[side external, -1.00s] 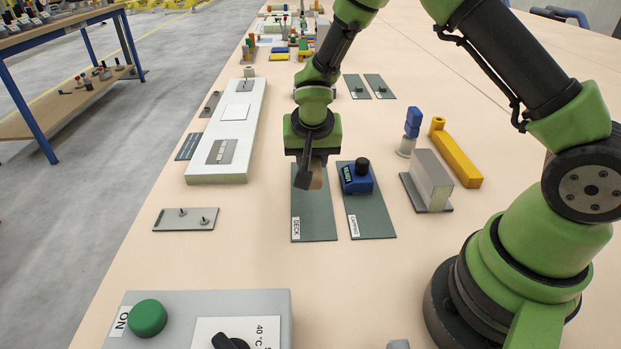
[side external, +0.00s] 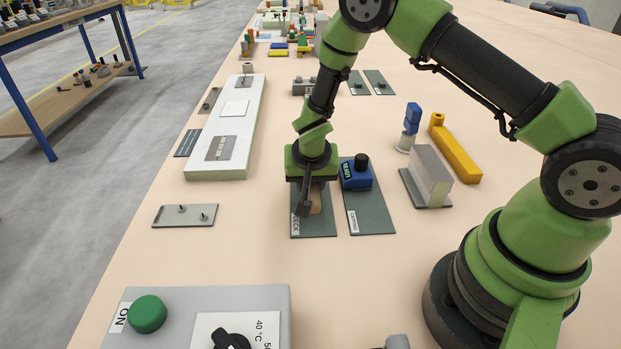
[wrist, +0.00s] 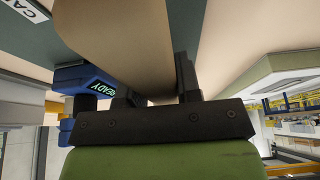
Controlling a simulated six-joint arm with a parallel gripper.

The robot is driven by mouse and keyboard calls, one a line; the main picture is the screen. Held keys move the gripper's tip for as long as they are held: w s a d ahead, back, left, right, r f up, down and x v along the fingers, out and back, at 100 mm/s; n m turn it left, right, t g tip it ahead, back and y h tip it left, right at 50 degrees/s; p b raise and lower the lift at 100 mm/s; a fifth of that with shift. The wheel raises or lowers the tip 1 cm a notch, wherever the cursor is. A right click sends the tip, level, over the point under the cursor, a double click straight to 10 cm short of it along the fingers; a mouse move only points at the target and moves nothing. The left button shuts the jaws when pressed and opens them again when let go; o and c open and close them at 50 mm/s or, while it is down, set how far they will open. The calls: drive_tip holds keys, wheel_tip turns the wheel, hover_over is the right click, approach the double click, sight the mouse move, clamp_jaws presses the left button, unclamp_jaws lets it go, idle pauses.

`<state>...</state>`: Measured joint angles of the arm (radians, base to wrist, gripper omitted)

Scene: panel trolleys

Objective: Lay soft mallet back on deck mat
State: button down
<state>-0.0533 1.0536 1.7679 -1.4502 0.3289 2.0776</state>
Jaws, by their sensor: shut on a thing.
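My gripper (side external: 309,196) is shut on the soft mallet, a tan piece (side external: 316,200) that shows beside the near black finger. In the wrist view the mallet (wrist: 125,45) is a large tan shape running from between the fingers (wrist: 160,88) to the top edge. The rest of the mallet is hidden by my gripper or cut off. The deck mat (side external: 322,227) is a dark green strip with a white DECK label, and the gripper is over it. I cannot tell whether the mallet touches the mat.
A second green mat (side external: 371,219) lies just right, with a blue device (side external: 355,176) with a black knob on it, close to my gripper. A grey block (side external: 428,176) stands further right. A grey plate with two pegs (side external: 185,215) lies left. A control box (side external: 200,300) stands in front.

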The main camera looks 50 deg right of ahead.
drive_tip(key=c, duration=0.8)
unclamp_jaws()
drive_tip(key=v, duration=1.2)
drive_tip(key=shift+w+d, duration=0.1)
drive_tip(key=s+d+r+n+t+y, duration=0.1)
drive_tip(key=s+r, duration=0.3)
drive_tip(key=r, duration=0.3)
drive_tip(key=s+r+y, duration=0.1)
drive_tip(key=s+r, duration=0.4)
drive_tip(key=r, duration=0.2)
drive_tip(key=s+a+r+n+t+y, duration=0.3)
drive_tip(key=s+r+n, duration=0.1)
drive_tip(key=s, duration=0.6)
drive_tip(key=shift+a, duration=0.15)
drive_tip(key=shift+s+r, duration=0.1)
